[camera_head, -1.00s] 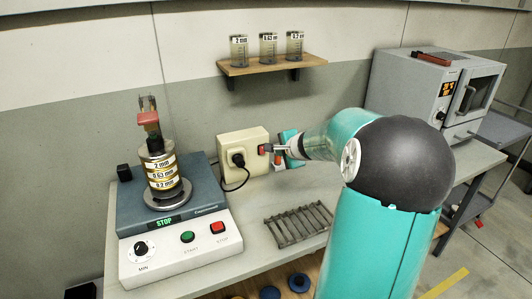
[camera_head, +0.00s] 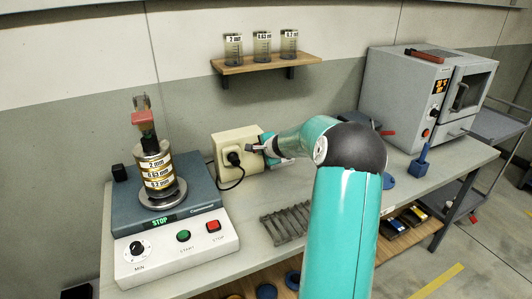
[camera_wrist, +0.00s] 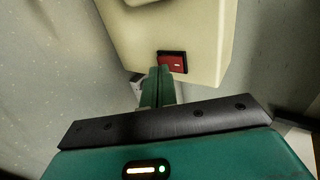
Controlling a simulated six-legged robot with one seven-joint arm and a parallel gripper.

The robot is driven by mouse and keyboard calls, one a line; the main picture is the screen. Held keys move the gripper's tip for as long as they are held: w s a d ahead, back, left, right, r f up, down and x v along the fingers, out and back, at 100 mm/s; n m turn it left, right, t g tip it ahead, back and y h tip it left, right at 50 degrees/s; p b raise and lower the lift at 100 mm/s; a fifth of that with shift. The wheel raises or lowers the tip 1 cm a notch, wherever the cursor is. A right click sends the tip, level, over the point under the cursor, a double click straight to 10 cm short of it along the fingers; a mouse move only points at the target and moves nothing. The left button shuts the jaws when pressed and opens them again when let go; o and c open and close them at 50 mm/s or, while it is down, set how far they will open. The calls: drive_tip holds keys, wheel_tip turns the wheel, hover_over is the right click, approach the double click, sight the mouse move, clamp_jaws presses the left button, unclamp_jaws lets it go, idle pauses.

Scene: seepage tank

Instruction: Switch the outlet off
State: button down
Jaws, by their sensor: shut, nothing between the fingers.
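The outlet (camera_head: 226,143) is a cream box on the wall behind the bench, with a black plug (camera_head: 233,158) in its left part. In the wrist view the outlet box (camera_wrist: 205,30) fills the top, and its red rocker switch (camera_wrist: 173,62) in a black frame is plain to see. My gripper (camera_head: 256,148) is at the right part of the box front. In the wrist view my shut, empty gripper (camera_wrist: 160,75) has its tips just beside the switch's left edge; I cannot tell if they touch it. In the head view the gripper hides the switch.
A grey rack (camera_head: 285,224) lies on the bench in front. A shelf with beakers (camera_head: 265,64) hangs above. An oven (camera_head: 405,100) stands at the right.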

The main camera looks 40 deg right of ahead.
drive_tip(key=shift+w+d, duration=0.1)
drive_tip(key=shift+w, duration=0.2)
drive_tip(key=shift+f, duration=0.1)
drive_tip(key=shift+w+f, duration=0.15)
idle(0.4)
wheel_tip(320, 180, up, 2)
drive_tip(key=shift+w, duration=0.15)
idle(0.4)
